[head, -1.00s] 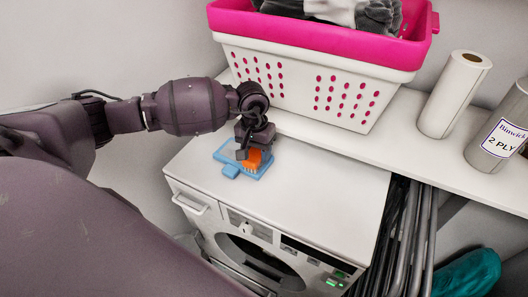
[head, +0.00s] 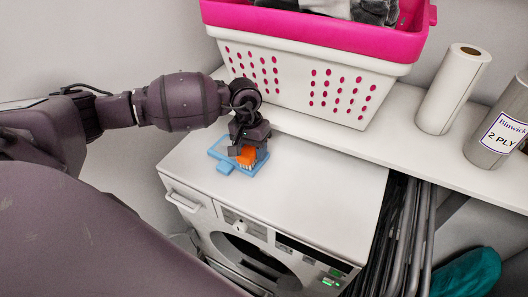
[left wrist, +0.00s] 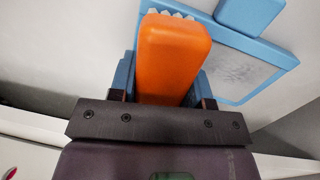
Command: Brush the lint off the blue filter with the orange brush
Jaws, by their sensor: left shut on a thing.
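The blue filter (head: 216,154) lies on the white dryer's top, near its back left. Its flat blue frame and small tab show, and the left wrist view shows its frame (left wrist: 270,46) around a grey, speckled mesh (left wrist: 243,72). My left gripper (head: 243,149) is shut on the orange brush (head: 247,157) over the right part of the filter. The brush also shows in the left wrist view (left wrist: 172,58), with pale bristles at its far end. The bristles are low over the filter; whether they touch it I cannot tell. My right gripper is not in view.
The dryer top (head: 320,185) is clear to the right of the filter. A white shelf (head: 405,135) behind it holds a pink and white laundry basket (head: 300,75), a paper roll (head: 452,90) and a grey labelled roll (head: 500,130). Folded metal rods (head: 405,235) stand right of the dryer.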

